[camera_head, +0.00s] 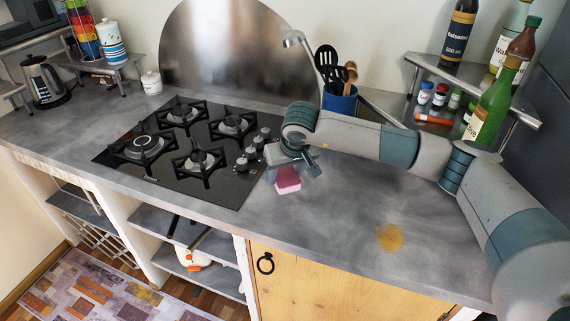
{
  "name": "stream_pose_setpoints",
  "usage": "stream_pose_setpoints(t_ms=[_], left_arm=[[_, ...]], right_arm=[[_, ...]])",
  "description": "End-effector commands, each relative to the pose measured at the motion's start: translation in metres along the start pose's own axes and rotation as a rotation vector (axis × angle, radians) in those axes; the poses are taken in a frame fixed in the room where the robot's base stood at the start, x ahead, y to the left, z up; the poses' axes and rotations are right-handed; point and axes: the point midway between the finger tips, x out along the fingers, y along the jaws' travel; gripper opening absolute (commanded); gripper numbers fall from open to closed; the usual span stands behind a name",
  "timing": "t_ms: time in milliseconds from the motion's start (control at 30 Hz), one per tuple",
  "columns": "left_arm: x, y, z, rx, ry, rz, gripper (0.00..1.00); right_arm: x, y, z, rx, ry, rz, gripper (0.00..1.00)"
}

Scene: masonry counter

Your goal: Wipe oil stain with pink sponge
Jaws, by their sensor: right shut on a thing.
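The pink sponge (288,184) is at the front of the grey counter, just right of the black gas hob. My right gripper (292,170) reaches in from the right and is shut on the sponge from above. The fingers are partly hidden by the wrist. I cannot tell whether the sponge touches the counter. The oil stain (389,237) is a yellow-orange patch on the counter, to the right of and nearer than the sponge. My left gripper is not in view.
The gas hob (196,146) fills the counter's left middle. A blue utensil pot (340,101) stands behind my right arm. A corner shelf (470,85) holds bottles and small jars, with a green bottle (491,105) near my arm. The counter between sponge and stain is clear.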

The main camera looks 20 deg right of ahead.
Motion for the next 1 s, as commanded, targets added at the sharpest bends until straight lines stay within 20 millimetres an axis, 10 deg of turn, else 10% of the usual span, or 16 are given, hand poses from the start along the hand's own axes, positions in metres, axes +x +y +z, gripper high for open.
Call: stream_pose_setpoints(t_ms=[1000], left_arm=[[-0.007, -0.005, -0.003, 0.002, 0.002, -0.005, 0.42]], right_arm=[[-0.031, -0.002, -0.015, 0.009, 0.000, 0.004, 0.28]])
